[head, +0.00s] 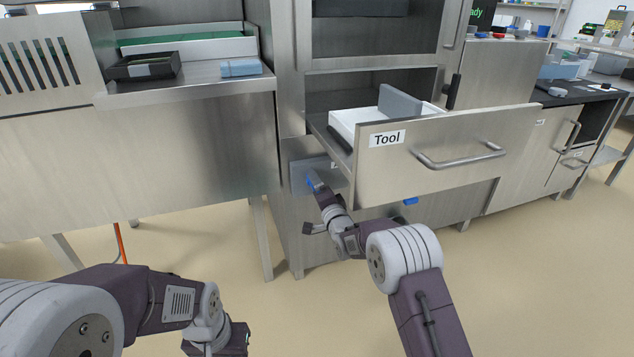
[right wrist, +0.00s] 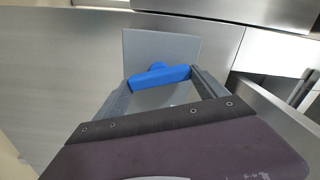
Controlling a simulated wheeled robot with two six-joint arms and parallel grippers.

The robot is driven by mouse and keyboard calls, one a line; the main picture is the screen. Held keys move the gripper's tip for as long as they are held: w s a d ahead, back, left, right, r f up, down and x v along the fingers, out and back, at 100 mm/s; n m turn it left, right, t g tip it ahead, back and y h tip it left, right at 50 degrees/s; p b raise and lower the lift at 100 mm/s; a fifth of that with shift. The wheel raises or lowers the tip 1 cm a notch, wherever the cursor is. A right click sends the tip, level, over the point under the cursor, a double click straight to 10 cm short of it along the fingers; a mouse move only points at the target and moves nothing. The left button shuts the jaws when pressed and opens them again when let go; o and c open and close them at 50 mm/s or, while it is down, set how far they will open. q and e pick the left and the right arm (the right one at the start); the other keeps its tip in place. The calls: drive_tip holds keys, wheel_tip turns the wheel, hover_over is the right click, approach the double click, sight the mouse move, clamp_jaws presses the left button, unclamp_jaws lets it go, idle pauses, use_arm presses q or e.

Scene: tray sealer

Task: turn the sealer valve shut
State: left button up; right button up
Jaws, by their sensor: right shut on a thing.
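The sealer valve shows as a blue handle (right wrist: 160,76) in the right wrist view, on a short blue stem in front of a grey plate (right wrist: 160,48). My right gripper (head: 316,183) is at the handle. In the right wrist view its two fingers (right wrist: 165,80) are closed on the handle's two ends. My left gripper (head: 238,343) is low in the head view, away from the valve, and its fingers cannot be made out.
An open drawer labelled Tool (head: 450,155) juts out just above and right of my right gripper, holding a white box (head: 352,122). A steel shelf (head: 190,84) with a dark tray (head: 145,66) is at upper left. The floor in front is clear.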

drive_tip(key=shift+f+m+p, duration=0.15)
drive_tip(key=shift+m+p, duration=0.7)
drive_tip(key=shift+m, duration=0.95)
drive_tip(key=o, duration=1.3)
drive_tip(key=shift+s+d, duration=0.1)
drive_tip(key=b+v, duration=0.8)
drive_tip(key=v, duration=0.1)
